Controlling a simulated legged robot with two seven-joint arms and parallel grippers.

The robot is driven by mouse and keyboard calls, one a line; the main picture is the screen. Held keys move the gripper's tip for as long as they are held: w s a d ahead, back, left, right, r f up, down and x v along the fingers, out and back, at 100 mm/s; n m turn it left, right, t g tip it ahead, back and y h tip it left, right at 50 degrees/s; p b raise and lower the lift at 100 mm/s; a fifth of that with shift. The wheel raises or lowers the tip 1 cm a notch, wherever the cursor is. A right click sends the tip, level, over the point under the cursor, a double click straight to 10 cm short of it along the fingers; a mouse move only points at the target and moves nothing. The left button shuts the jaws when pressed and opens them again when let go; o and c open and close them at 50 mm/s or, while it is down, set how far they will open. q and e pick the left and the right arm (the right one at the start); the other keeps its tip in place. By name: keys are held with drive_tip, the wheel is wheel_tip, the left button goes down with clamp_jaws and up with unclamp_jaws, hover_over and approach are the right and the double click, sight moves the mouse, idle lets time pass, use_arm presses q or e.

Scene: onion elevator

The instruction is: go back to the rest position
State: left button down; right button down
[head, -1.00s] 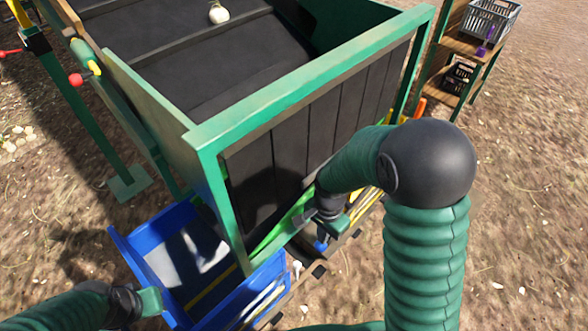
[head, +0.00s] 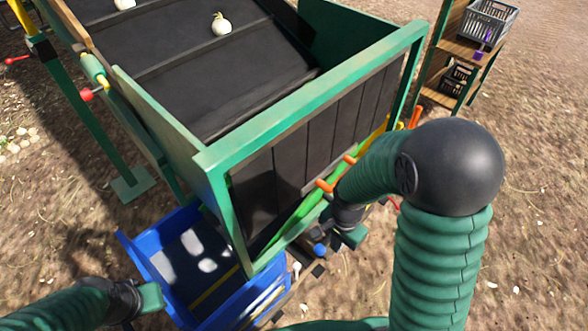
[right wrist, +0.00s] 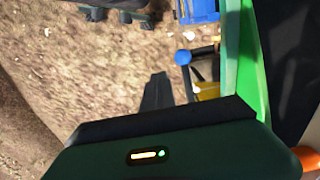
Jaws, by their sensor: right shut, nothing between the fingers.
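My right gripper (head: 352,236) is shut and empty, low beside the front panel of the green-framed elevator (head: 310,90). In the right wrist view its dark fingers (right wrist: 158,92) point over the bare ground, left of a blue knob (right wrist: 183,57). My left gripper (head: 152,298) is at the lower left, just left of the blue crate (head: 140,252); whether its jaws are open cannot be made out. My right arm bends down from a large black joint and hides part of the panel's right side.
White onions (head: 221,24) lie on the dark belt (head: 190,70). Orange handles (head: 325,185) stick out close to my right forearm. A wooden shelf (head: 463,50) with grey crates stands at the upper right. The ground on the right is open.

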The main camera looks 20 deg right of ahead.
drive_tip(key=shift+w+f, duration=0.1)
drive_tip(key=a+r+n+t+b, duration=0.2)
drive_tip(key=a+n, duration=0.4)
drive_tip(key=n, duration=0.7)
drive_tip(key=shift+a+r+n+t+b, duration=0.3)
drive_tip(key=shift+r+b, duration=0.2)
drive_tip(key=shift+b, duration=0.4)
drive_tip(key=shift+w, duration=0.2)
